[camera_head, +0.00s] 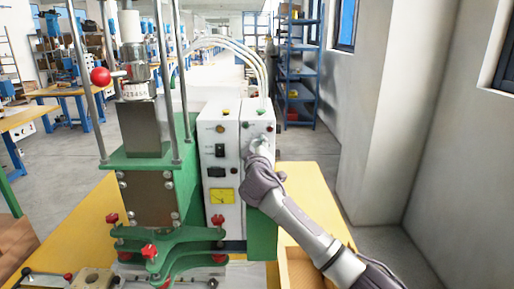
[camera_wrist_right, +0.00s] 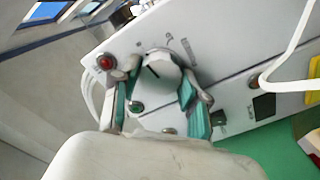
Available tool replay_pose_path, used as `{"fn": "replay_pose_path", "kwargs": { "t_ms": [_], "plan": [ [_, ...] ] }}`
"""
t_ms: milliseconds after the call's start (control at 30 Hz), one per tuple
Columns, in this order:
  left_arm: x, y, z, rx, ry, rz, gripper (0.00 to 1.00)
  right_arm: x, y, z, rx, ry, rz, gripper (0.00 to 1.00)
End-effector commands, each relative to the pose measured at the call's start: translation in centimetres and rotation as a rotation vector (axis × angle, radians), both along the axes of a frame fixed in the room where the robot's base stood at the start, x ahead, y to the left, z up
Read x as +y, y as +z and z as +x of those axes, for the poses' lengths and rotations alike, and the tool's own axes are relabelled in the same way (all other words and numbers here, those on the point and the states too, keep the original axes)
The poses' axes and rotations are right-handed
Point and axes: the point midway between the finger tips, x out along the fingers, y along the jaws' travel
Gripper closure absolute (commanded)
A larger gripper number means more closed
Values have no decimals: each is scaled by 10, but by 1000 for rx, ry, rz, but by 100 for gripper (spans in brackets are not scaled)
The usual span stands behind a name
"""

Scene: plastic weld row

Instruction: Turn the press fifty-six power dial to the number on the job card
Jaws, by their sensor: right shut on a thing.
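The press (camera_head: 150,165) stands on a yellow table, with a white control box (camera_head: 222,170) at its right. My right gripper (camera_head: 262,148) is at the upper right of that box and covers the dial in the head view. In the right wrist view, the white round dial (camera_wrist_right: 158,70) has a dark pointer line and sits between the green-padded fingers of my right gripper (camera_wrist_right: 160,88), which are shut on it. The scale marks around the dial are too small to read. I cannot make out a job card. My left gripper is not in view.
A red indicator (camera_wrist_right: 106,62) sits beside the dial, close to one finger. White hoses (camera_head: 240,48) arch over the box. A red ball knob (camera_head: 100,76) and red clamp handles (camera_head: 150,251) are on the press. A wall (camera_head: 440,130) stands at the right.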

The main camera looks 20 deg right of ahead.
Motion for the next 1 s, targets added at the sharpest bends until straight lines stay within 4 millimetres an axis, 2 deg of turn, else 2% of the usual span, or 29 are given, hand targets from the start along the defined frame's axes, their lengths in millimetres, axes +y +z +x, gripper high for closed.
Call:
{"fn": "replay_pose_path", "kwargs": {
  "t_ms": [67, 467, 1000],
  "plan": [
    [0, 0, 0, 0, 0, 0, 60, 0, 0, 0, 1, 1, 0, 90],
    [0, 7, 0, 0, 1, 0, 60, 0, 1, 0, 25, 1, -85, 90],
    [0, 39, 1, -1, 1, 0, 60, 1, 2, 0, 155, 1, -535, 90]
  ]
}}
